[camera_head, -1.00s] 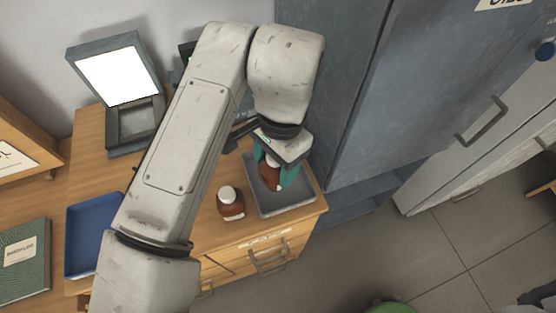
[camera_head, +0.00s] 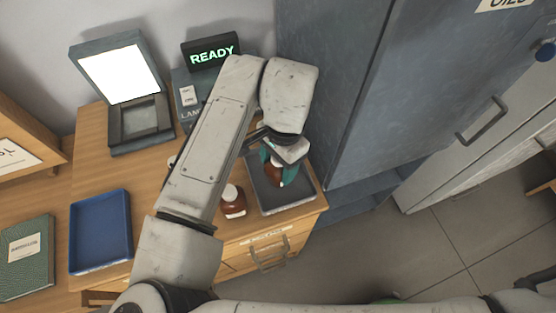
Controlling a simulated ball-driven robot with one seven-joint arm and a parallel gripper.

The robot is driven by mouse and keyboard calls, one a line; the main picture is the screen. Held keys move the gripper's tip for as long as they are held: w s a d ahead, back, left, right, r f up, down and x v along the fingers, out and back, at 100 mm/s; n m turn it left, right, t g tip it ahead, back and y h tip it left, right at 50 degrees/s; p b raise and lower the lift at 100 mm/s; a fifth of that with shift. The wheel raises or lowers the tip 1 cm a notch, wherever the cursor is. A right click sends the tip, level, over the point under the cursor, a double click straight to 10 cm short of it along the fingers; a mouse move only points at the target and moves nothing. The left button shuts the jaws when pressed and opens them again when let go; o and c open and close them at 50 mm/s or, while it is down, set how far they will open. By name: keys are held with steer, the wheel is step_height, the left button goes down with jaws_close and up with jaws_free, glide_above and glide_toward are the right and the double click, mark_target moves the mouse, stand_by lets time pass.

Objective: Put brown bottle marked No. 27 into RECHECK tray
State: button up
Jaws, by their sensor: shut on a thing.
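My gripper (camera_head: 275,172), with teal fingers, is shut on a brown bottle (camera_head: 278,177) over the grey tray (camera_head: 299,196) at the right end of the wooden desk. The fingers and wrist hide part of this bottle, and its number does not show. I cannot tell whether its base touches the tray floor. A second brown bottle (camera_head: 233,203) with a white cap stands upright on the desk, just left of the grey tray; its number is not readable. No RECHECK marking is readable on the grey tray or on the blue tray (camera_head: 72,240) at left.
A lit box (camera_head: 122,75) and a READY display (camera_head: 211,52) stand at the back. A green book (camera_head: 27,255) lies at the left. A tall grey cabinet (camera_head: 335,75) rises close right of the grey tray. My arm hides the desk's middle.

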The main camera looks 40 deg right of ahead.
steer(key=o, duration=1.2)
steer(key=shift+f, duration=0.1)
steer(key=r, duration=0.4)
steer(key=d+r, duration=0.1)
steer(key=r, duration=0.7)
steer(key=shift+d+r, duration=0.1)
steer(key=shift+d, duration=0.1)
